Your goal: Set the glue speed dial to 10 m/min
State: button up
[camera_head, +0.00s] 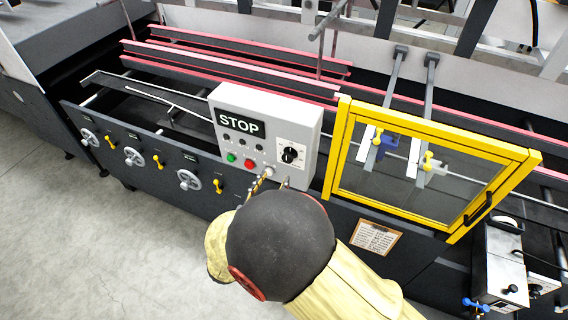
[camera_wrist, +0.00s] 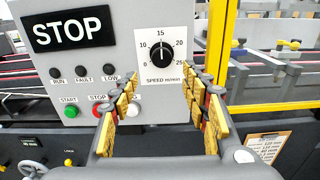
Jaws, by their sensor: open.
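The glue speed dial (camera_wrist: 161,54) is a round black knob on a white scale plate marked SPEED m/min, on the grey control panel (camera_head: 265,112). It also shows in the head view (camera_head: 290,155). The scale has 10 at the upper left, 15 at the top, 20 at the upper right and 25 at the right. In the head view my gripper (camera_head: 270,180) is in front of the panel's lower edge.
A STOP sign (camera_wrist: 68,27), indicator lamps and a green start button (camera_wrist: 70,110) are left of the dial. A red button (camera_wrist: 102,109) is partly behind my left finger. A yellow-framed guard (camera_head: 333,150) stands just right of the panel. Handwheels (camera_head: 189,180) line the machine's front.

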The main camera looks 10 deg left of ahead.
aim_at(286, 160)
jog(key=x, duration=0.8)
jog(key=shift+s+d+r, duration=0.1)
jog(key=shift+d, duration=0.1)
jog(key=shift+c, duration=1.3)
jog(key=c, duration=0.8)
jog(key=shift+c, duration=0.4)
